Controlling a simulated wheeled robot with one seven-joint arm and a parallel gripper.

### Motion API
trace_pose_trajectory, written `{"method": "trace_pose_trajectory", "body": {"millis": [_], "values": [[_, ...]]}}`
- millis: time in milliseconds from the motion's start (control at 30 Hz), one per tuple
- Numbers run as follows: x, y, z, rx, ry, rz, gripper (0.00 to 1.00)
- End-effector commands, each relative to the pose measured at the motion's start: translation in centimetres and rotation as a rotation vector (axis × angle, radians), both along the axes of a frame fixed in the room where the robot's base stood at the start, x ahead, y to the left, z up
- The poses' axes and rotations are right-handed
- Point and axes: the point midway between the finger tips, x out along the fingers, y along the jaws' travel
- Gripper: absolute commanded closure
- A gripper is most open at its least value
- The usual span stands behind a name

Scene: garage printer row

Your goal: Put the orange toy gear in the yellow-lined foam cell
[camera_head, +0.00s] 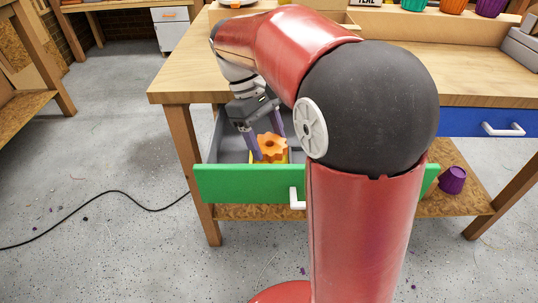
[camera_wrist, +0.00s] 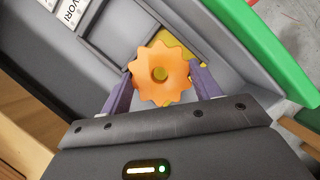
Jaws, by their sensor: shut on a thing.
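The orange toy gear (camera_head: 271,145) is between the purple fingers of my gripper (camera_head: 264,143), inside the open green-fronted drawer. In the wrist view the gear (camera_wrist: 160,74) has a round central hole, and my gripper (camera_wrist: 160,88) is shut on its two sides. Yellow lining of a foam cell (camera_head: 284,157) shows around and under the gear in the head view. In the wrist view, yellow (camera_wrist: 189,95) shows through the hole and beside the gear. The gear hides most of the cell, and I cannot tell whether it touches the bottom.
The drawer's green front (camera_head: 245,184) has a white handle (camera_head: 297,198) and stands out from the wooden workbench (camera_head: 182,84). Grey foam walls (camera_wrist: 208,65) divide the drawer. A blue drawer (camera_head: 470,122) is shut at right. A purple cup (camera_head: 453,180) lies on the lower shelf.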

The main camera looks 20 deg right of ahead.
Motion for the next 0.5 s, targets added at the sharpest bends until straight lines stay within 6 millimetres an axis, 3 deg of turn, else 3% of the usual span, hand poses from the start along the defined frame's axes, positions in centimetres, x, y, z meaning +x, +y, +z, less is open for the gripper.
{"method": "trace_pose_trajectory", "body": {"millis": [267, 500], "values": [[0.7, -0.1, -4.1, -0.001, 0.002, 0.002, 0.60], [0.8, -0.1, -4.2, 0.000, 0.000, 0.001, 0.60]]}}
